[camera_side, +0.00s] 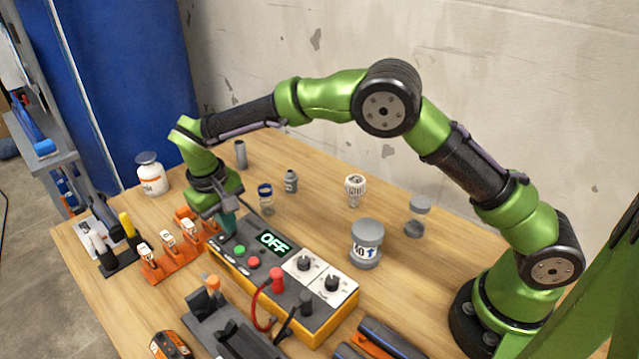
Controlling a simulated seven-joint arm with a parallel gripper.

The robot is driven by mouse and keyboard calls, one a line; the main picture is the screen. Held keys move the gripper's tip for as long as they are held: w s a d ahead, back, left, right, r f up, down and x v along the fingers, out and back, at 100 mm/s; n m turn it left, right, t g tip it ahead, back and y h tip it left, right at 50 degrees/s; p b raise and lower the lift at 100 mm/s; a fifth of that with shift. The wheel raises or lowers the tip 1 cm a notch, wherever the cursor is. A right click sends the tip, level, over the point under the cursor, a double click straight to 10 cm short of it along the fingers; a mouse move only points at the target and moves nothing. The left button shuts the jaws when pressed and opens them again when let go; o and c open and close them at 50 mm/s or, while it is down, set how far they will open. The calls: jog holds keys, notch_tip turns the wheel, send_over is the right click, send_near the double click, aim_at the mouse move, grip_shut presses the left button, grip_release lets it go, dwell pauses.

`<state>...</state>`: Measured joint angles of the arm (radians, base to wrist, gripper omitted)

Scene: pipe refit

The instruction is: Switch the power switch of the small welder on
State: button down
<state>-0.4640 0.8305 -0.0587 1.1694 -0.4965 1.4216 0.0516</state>
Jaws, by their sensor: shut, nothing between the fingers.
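The small welder (232,270) is a yellow box with a dark top, standing on the bench in the middle of the side view. Its display (272,243) reads OFF in green. A green button (239,250) and a red button (253,262) sit on the top panel, with two knobs on white plates to the right. My gripper (229,226) is shut and empty, pointing down at the welder's far left corner, close to the panel. I cannot tell whether it touches. The power switch is not clearly visible; the fingers may hide it.
An orange rack (172,262) with labelled pieces stands left of the welder. A grey jar (366,243) stands to its right. A dark fixture (225,330) lies in front, with red and black leads nearby. Small bottles stand behind.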

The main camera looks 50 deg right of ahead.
aim_at(219, 239)
jog(key=shift+d+f+y, duration=0.15)
jog(key=shift+f+y, duration=0.2)
jog(key=shift+y, duration=0.05)
dwell(0.4)
jog(key=shift+a+r, duration=0.1)
jog(key=shift+a, duration=0.8)
jog(key=shift+s, duration=0.1)
notch_tip(219, 239, up, 14)
jog(key=a, duration=0.1)
